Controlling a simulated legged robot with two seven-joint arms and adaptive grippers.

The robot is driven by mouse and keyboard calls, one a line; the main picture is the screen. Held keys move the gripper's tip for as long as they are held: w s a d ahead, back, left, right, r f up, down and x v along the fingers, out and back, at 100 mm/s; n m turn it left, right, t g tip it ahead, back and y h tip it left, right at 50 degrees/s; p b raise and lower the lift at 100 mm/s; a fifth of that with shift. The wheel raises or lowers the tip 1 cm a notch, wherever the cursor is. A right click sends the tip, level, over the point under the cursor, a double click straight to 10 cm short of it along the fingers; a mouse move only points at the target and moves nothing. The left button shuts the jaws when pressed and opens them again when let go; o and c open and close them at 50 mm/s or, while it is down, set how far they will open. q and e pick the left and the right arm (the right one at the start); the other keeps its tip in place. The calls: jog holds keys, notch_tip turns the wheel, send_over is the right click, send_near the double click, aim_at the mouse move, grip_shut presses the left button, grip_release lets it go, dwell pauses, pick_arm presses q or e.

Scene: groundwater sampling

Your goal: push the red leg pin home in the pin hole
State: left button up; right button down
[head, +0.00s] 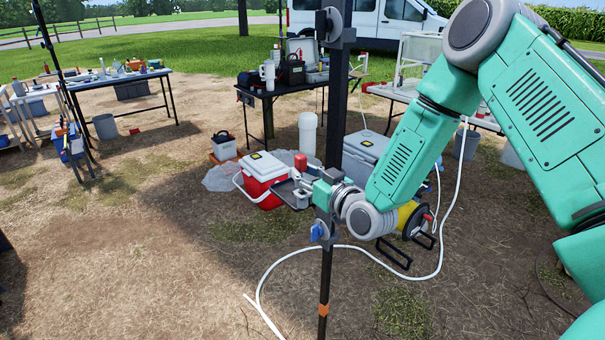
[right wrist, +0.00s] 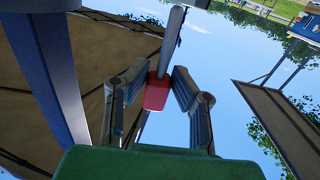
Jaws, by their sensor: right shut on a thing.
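The red leg pin (right wrist: 157,92) shows in the right wrist view as a red block-like head with a grey shaft (right wrist: 174,40) pointing away from me. My right gripper (right wrist: 156,88) has its two fingers closed on either side of the red head. In the head view my right gripper (head: 297,190) is beside the dark upright leg (head: 326,270), above a collar with a blue knob (head: 316,232). I cannot make out the pin hole, or whether the shaft's tip touches anything. My left gripper is out of view.
A red and white cooler (head: 262,178) and a grey cooler (head: 362,152) stand behind the gripper. A white hose (head: 350,247) loops over the ground near the leg. Tables with gear (head: 135,78) stand farther back. The ground at the front left is clear.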

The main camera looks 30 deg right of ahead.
aim_at(306, 195)
jog(key=shift+a, duration=0.15)
jog(key=shift+d+r, duration=0.1)
jog(key=shift+d, duration=0.1)
jog(key=shift+d, duration=0.25)
jog(key=shift+f+b, duration=2.35)
jog(key=shift+f, duration=0.45)
dwell(0.8)
jog(key=c, duration=1.3)
grip_release()
jog(key=shift+a, duration=0.1)
jog(key=shift+s, duration=0.1)
